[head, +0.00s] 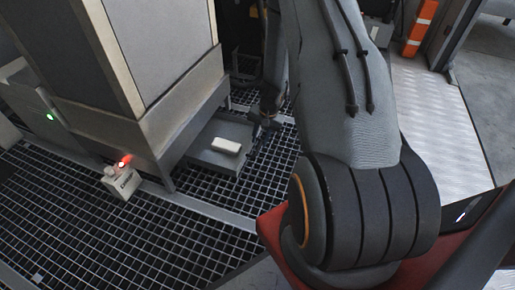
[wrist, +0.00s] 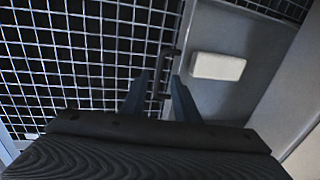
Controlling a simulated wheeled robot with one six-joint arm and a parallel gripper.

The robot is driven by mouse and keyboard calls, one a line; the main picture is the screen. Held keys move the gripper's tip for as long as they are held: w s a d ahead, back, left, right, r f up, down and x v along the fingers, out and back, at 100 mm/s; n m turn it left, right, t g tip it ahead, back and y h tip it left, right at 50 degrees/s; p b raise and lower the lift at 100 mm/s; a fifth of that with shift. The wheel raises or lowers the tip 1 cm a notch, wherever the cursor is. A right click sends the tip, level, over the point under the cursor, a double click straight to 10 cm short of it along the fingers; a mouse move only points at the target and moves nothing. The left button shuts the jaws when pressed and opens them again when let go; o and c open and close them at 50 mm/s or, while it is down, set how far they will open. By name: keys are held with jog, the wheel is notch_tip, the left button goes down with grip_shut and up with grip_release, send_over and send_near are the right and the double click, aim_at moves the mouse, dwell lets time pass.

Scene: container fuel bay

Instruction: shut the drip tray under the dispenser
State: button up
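The drip tray (head: 208,158) is a grey open tray standing out from under the dispenser (head: 150,60), low over the grating. A white block (head: 226,146) lies in it. In the wrist view the tray (wrist: 235,100) fills the right side, with the white block (wrist: 217,66) inside. A dark bar handle (wrist: 173,54) runs along its outer edge. My gripper (head: 262,128) is at the tray's outer end. In the wrist view my gripper's fingers (wrist: 160,77) are apart, close to the handle. Whether they touch it I cannot tell.
Metal grating (head: 90,215) covers the floor around the tray. A small white box (head: 121,181) with a red light stands by the dispenser's near corner. An orange and white post (head: 421,28) stands at the back right, beside a pale plate floor (head: 440,125).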

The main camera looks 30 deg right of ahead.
aim_at(257, 150)
jog(key=f, duration=0.1)
jog(key=f+b, duration=0.1)
jog(key=f, duration=0.1)
jog(key=f+b, duration=0.1)
jog(key=shift+w+a+f, duration=0.3)
jog(key=shift+w+f, duration=0.05)
jog(key=shift+f, duration=0.05)
grip_shut()
